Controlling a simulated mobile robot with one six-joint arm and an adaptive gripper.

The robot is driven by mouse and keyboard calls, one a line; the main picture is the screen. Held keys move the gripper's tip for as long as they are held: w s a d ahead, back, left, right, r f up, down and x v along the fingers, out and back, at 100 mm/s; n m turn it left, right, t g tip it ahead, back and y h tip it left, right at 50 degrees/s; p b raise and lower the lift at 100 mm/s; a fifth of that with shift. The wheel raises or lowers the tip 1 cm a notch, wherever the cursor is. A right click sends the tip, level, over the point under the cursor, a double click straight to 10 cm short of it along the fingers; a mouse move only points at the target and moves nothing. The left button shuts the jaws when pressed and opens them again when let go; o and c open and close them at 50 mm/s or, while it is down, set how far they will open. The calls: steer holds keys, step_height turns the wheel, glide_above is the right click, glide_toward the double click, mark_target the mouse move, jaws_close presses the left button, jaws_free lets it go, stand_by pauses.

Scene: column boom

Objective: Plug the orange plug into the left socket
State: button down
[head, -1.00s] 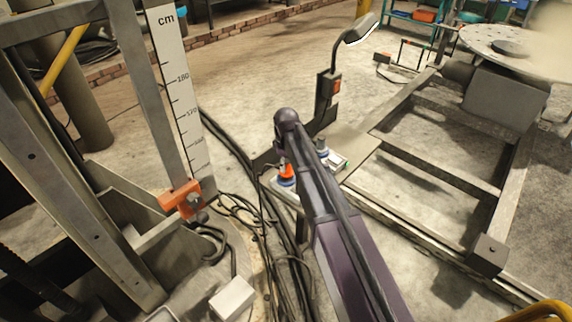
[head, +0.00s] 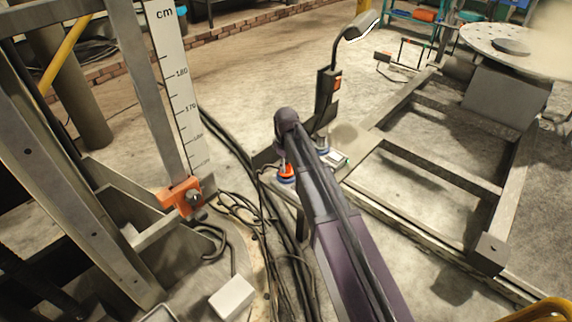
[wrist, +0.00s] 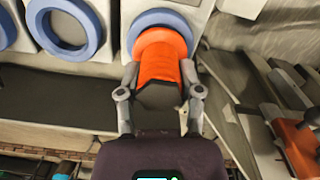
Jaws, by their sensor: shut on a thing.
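The orange plug (wrist: 160,60) is between the two fingers of my gripper (wrist: 158,95) in the wrist view, and the fingers are shut on it. Its wide orange flange overlaps a blue socket ring (wrist: 158,17), lined up closely with it; I cannot tell how deep it sits. Two more blue rings, one whole (wrist: 90,36) and one cut by the edge (wrist: 8,28), are to its left on pale housings. In the head view the orange plug (head: 287,170) shows beside my arm, just above a blue ring (head: 287,180). My arm hides the gripper there.
Black cables (head: 255,205) run along the floor left of my arm. A steel frame (head: 430,165) stands right, and a post with a lamp (head: 330,85) behind. A measuring scale (head: 175,75) and an orange clamp (head: 180,195) are left.

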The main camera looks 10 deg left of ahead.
steer(key=shift+f, duration=0.3)
stand_by(0.6)
steer(key=shift+c, duration=0.8)
jaws_free()
steer(key=shift+r, duration=0.2)
step_height(320, 180, up, 7)
steer(key=p, duration=0.7)
steer(key=shift+r, duration=0.2)
steer(key=w+d+m, duration=0.1)
steer(key=w+d, duration=0.3)
steer(key=d, duration=0.5)
steer(key=w+d+m, duration=0.1)
steer(key=w+d, duration=0.3)
steer(key=d, duration=0.5)
steer(key=w+d+f+m, duration=0.1)
steer(key=w+d, duration=0.4)
steer(key=d, duration=0.4)
steer(key=shift+d+m+b, duration=0.3)
steer(key=shift+b, duration=0.1)
